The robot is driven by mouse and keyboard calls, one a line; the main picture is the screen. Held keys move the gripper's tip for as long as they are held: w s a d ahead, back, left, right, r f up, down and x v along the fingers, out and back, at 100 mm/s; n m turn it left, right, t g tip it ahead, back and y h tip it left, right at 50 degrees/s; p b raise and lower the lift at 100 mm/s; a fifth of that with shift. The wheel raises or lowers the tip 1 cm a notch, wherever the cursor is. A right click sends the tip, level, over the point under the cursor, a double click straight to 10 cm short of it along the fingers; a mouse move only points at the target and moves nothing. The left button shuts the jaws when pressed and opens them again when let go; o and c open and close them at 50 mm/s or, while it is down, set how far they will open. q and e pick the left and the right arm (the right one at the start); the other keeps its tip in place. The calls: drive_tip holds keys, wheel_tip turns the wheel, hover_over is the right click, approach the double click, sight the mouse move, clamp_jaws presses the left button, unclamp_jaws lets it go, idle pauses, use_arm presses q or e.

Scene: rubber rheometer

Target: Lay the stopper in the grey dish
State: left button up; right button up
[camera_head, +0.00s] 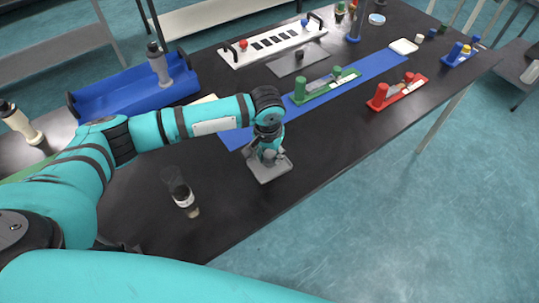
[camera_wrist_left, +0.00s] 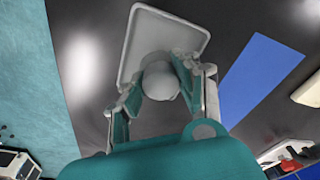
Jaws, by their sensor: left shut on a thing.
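My left gripper (camera_head: 265,155) reaches down over the grey dish (camera_head: 273,172), a shallow square tray near the table's front edge. In the left wrist view my left gripper (camera_wrist_left: 158,92) is shut on the stopper (camera_wrist_left: 160,80), a pale grey rounded piece between the fingertips. The grey dish (camera_wrist_left: 178,27) lies beyond it, and the stopper overlaps its near part in the picture. I cannot tell whether the stopper touches the dish. In the head view the fingers mostly hide the stopper. My right gripper does not show.
A clear vial with a dark band (camera_head: 184,197) stands left of the dish. A blue mat (camera_head: 375,68) lies behind, with a green fixture (camera_head: 325,88) on it. A red fixture (camera_head: 397,92) is at the right. A blue tray (camera_head: 120,95) is at the back left.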

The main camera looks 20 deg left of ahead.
use_arm(q)
drive_tip(key=shift+f, duration=0.25)
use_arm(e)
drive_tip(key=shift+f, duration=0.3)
use_arm(q)
drive_tip(key=shift+f, duration=0.2)
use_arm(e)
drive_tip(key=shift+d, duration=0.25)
use_arm(q)
drive_tip(key=o, duration=1)
